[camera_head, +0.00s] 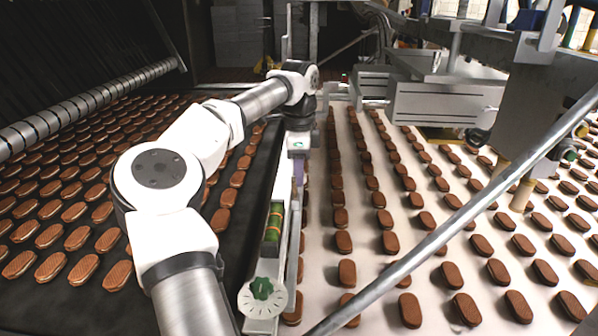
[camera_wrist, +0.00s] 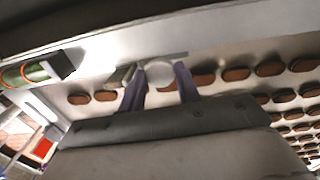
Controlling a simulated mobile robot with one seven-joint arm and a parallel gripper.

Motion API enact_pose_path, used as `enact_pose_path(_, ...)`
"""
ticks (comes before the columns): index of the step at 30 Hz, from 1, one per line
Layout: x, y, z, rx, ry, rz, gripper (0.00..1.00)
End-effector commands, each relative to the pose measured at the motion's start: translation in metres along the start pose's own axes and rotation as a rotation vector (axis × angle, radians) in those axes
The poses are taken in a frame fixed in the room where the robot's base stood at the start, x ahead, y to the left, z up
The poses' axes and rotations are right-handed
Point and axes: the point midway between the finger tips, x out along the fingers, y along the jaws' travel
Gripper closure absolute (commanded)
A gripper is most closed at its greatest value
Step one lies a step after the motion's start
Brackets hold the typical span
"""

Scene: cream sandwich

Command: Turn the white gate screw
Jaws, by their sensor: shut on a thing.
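The white gate screw (camera_wrist: 160,73) shows in the wrist view as a pale round piece between the two purple fingers of my gripper (camera_wrist: 162,82). The fingers are on its two sides, shut on it. In the head view my gripper (camera_head: 298,168) reaches down at the narrow rail between the two belts, and only a bit of purple finger shows. The screw cannot be made out there, hidden by the gripper. How far the screw is turned cannot be told.
A white dial with a green knob (camera_head: 262,290) sits at the rail's near end, with a green cylinder (camera_head: 274,222) behind it. Brown biscuits lie in rows on the dark belt (camera_head: 120,310) and the white belt (camera_head: 375,300). A metal bar (camera_head: 450,225) crosses the right side.

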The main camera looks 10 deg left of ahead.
Motion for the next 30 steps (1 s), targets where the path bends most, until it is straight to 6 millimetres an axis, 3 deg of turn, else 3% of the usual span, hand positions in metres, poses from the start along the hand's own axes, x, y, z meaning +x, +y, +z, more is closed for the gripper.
enact_pose_path(21,-0.0019,-0.0008,0.0004,-0.077,0.000,-0.004,0.90)
enact_pose_path(22,-0.0019,-0.0008,0.0004,-0.077,0.000,-0.004,0.65)
enact_pose_path(27,-0.0013,-0.0004,0.0004,-0.076,0.000,-0.002,0.45)
enact_pose_path(30,-0.0007,-0.0001,0.0003,-0.076,0.000,-0.001,0.45)
